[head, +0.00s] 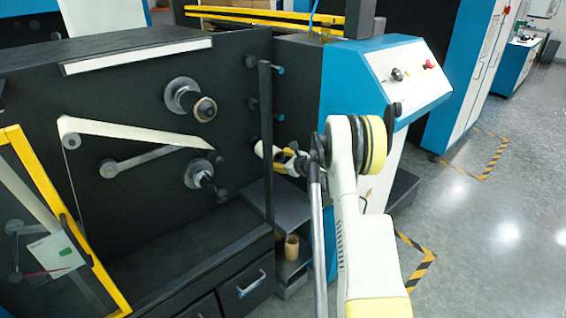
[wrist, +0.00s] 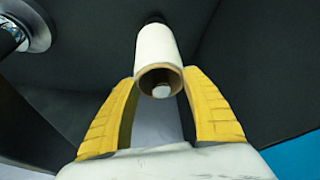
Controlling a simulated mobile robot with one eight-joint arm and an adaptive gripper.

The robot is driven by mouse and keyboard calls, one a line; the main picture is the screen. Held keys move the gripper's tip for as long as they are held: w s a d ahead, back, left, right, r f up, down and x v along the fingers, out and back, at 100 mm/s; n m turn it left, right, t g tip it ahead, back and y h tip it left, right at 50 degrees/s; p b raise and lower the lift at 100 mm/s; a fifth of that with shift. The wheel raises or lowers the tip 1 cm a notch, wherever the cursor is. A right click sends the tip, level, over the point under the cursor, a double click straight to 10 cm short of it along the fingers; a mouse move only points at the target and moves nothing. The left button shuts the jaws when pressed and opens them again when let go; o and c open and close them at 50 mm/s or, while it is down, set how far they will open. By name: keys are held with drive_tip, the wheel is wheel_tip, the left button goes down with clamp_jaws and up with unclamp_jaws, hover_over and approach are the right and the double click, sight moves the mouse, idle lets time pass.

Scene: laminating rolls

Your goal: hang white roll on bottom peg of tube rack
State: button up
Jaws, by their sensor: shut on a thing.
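The white roll (wrist: 154,48) is a white tube with a brown core, between the yellow fingers of my gripper (wrist: 160,100) in the wrist view. A pale round spot shows inside its core; I cannot tell whether it is a peg's end. A dark piece is at the roll's far end. In the head view my gripper (head: 283,156) is shut on the white roll (head: 259,149), beside the dark upright post of the tube rack (head: 266,100). Blue-tipped pegs (head: 279,71) stick out at the upper and middle heights. The bottom peg is hard to make out near my gripper.
A brown tube (head: 291,247) stands on a low shelf below my gripper. The black machine (head: 110,100) with rollers is at the left. A blue and white control console (head: 385,80) stands behind my arm. Open floor (head: 480,240) lies at the right.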

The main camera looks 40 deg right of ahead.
sight(275, 156)
drive_tip(key=shift+w+a, duration=0.1)
drive_tip(key=shift+w, duration=1.45)
drive_tip(key=o, duration=1.4)
drive_tip(key=shift+o, duration=0.2)
